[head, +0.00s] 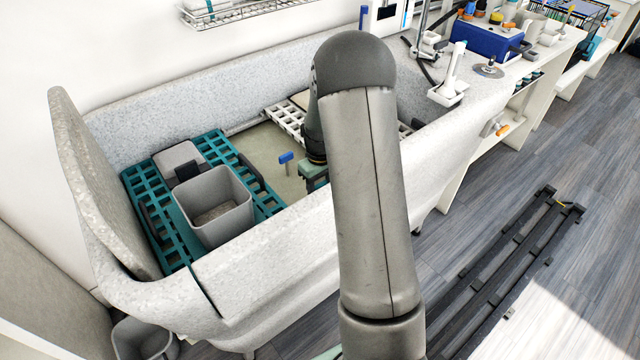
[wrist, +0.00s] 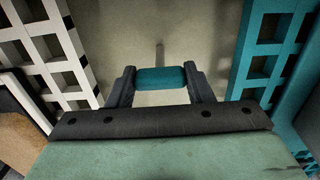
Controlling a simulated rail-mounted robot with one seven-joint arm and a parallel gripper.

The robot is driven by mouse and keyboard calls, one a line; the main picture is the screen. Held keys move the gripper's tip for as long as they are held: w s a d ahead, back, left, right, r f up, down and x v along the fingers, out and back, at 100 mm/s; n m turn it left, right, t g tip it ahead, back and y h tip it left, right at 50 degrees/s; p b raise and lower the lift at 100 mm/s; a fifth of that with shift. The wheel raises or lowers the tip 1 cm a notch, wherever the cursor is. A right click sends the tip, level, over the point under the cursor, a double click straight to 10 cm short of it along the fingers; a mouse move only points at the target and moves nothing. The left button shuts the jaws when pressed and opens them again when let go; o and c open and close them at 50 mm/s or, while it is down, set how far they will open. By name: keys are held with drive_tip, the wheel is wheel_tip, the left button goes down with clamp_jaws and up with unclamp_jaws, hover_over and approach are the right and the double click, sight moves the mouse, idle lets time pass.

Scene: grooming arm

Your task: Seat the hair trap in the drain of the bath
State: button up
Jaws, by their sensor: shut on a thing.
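My gripper (wrist: 160,80) is shut on a teal bar, which I take for the grip of the hair trap (wrist: 160,77). Both dark fingers touch its ends in the wrist view. A thin grey upright shape (wrist: 159,53) shows just beyond the bar; I cannot tell whether it belongs to it. In the head view my gripper is mostly hidden behind my arm and the rim of the bath (head: 270,245); its green body shows low in the bath. A small blue piece on a grey stem (head: 286,157) shows just left of it. I cannot make out the drain.
Teal grating (head: 262,192) lies at the bath's left, with a grey bin (head: 213,205) on it. White grating (head: 285,122) lies at the back. Bare beige floor (head: 258,150) lies between them. A high end panel (head: 95,180) bounds the left.

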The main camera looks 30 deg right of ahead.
drive_tip(key=shift+f, duration=0.4)
drive_tip(key=o, duration=1.3)
drive_tip(key=shift+o, duration=0.2)
wheel_tip(320, 180, up, 18)
drive_tip(key=shift+f, duration=0.25)
drive_tip(key=s+a+r+p, duration=0.2)
drive_tip(key=s+a+r, duration=0.3)
drive_tip(key=s+a, duration=0.7)
drive_tip(key=s+a+f+m+p, duration=0.1)
drive_tip(key=s+a, duration=0.3)
drive_tip(key=s, duration=1.1)
drive_tip(key=shift+a+f+m, duration=0.15)
drive_tip(key=shift+f+m, duration=0.2)
drive_tip(key=shift+m, duration=0.05)
